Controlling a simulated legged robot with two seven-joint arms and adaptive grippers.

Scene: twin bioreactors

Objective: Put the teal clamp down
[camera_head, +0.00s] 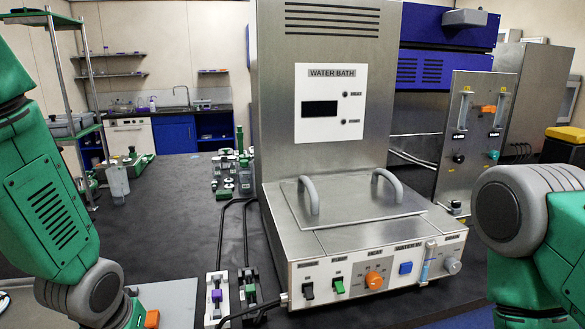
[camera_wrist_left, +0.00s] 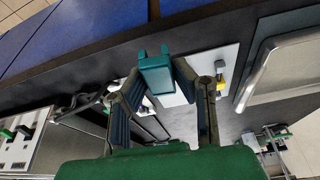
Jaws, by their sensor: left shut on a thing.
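In the left wrist view, the teal clamp (camera_wrist_left: 157,75) sits between the fingertips of my left gripper (camera_wrist_left: 160,80), which is shut on it. The clamp is in front of a white plate (camera_wrist_left: 203,68) and the dark bench top; I cannot tell whether it touches either. In the head view my left arm comes in at the left edge, but its gripper and the clamp are out of the picture. My right arm shows at the right edge, and its gripper is not in view.
A water bath (camera_head: 350,235) stands in the middle of the dark bench (camera_head: 150,215). In the left wrist view, a small yellow part (camera_wrist_left: 220,83) is on the white plate, and a metal-rimmed tray (camera_wrist_left: 262,75) is at the right. Cables run beside the water bath.

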